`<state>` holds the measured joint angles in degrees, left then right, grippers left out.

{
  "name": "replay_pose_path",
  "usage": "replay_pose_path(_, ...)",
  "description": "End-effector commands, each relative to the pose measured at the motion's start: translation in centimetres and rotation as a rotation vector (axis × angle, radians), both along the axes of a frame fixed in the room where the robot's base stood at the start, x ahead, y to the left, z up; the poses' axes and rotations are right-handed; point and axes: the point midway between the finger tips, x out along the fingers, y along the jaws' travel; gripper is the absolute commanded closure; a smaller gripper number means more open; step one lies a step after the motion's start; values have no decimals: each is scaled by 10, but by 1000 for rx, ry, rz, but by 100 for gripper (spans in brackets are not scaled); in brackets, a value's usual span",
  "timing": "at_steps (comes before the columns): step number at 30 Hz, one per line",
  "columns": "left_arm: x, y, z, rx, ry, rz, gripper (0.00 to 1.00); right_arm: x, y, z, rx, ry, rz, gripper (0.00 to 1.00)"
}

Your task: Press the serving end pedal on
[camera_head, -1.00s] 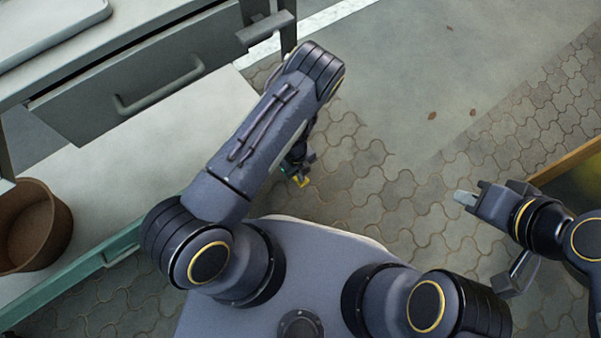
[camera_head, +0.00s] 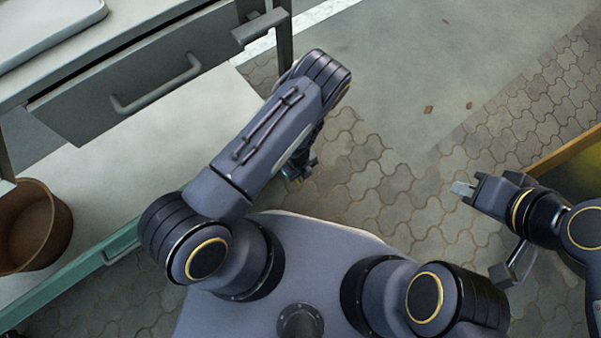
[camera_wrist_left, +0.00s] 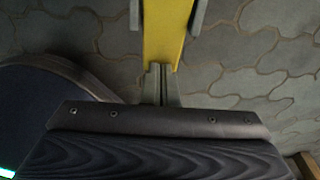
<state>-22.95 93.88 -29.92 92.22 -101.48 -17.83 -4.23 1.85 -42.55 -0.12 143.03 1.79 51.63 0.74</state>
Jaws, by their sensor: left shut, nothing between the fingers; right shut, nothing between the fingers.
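A yellow bar (camera_wrist_left: 167,35), which looks like the pedal, runs down from the top edge of the left wrist view between two grey-green side pieces. My left gripper (camera_wrist_left: 161,72) is shut and empty, its fingertips at the bar's near end in that view. I cannot tell whether they touch it. In the head view my left gripper (camera_head: 297,172) is low beside my base, mostly hidden under my left arm, and the bar cannot be made out there. My right gripper (camera_head: 463,189) is shut and empty above the paving at the right.
A grey drawer unit (camera_head: 200,55) stands over a pale shelf (camera_head: 185,140) with a green edge at the left. A brown pot (camera_head: 40,225) stands at the lower left. Open paving (camera_head: 375,170) lies between my arms. A wooden edge (camera_head: 570,155) is at the right.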

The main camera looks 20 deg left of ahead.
Motion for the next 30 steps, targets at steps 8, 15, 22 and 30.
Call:
replay_pose_path(8, -1, -2, -4, -1, 1, 0, 100, 0, 0, -1, 0, 0, 0, 100)
replay_pose_path(15, -2, -2, -5, -2, 2, 0, 100, 0, 0, -1, 0, 0, 0, 100)
replay_pose_path(22, -2, -3, -3, -3, 2, 0, 100, 0, 0, 1, 0, 0, 0, 100)
replay_pose_path(30, -11, -10, 42, 0, -2, 6, 100, 0, 0, 39, 0, 0, 0, 100)
